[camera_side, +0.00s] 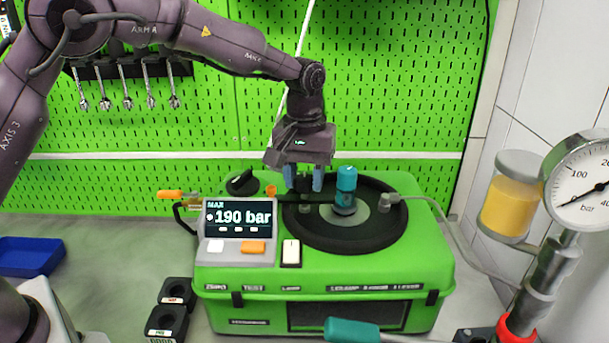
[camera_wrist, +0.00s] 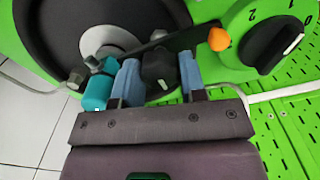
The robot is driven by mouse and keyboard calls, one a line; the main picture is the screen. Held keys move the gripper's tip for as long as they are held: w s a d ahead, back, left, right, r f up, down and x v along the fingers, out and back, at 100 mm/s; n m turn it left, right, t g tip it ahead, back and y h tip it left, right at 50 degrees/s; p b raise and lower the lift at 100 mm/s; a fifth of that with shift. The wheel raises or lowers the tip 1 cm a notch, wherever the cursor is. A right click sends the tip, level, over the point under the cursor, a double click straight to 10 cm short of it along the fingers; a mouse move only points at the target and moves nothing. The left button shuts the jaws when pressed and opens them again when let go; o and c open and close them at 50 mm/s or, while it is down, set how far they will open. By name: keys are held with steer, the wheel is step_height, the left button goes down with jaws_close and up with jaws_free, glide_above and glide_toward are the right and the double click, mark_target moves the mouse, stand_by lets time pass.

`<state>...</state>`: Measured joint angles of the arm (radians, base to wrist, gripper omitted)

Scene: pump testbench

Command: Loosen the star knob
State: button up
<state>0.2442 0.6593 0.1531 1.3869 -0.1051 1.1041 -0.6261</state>
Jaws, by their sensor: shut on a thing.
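The black star knob (camera_wrist: 160,70) sits between the two blue fingers of my gripper (camera_wrist: 158,76) in the wrist view, with a finger on each side. In the side view my gripper (camera_side: 303,180) points down over the left part of the black round plate (camera_side: 390,237). It is shut on the knob (camera_side: 302,184), which is partly hidden by the fingers there. A dark flat bar (camera_wrist: 190,40) runs beneath the knob. A teal-capped part (camera_side: 346,180) stands upright at the plate's middle, just right of my fingers; it also shows in the wrist view (camera_wrist: 97,92).
The green testbench (camera_side: 420,270) has a display (camera_side: 238,218) reading MAX 190 bar. A black rotary dial (camera_side: 242,183) and an orange ball (camera_wrist: 219,39) lie near my gripper. A pressure gauge (camera_side: 583,185) and teal-handled tool (camera_side: 352,330) are at front right.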

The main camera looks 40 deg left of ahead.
mark_target(305, 177)
steer(key=shift+r, duration=0.1)
stand_by(0.4)
steer(key=o, duration=0.9)
step_height(305, 177, up, 13)
steer(key=shift+f, duration=0.1)
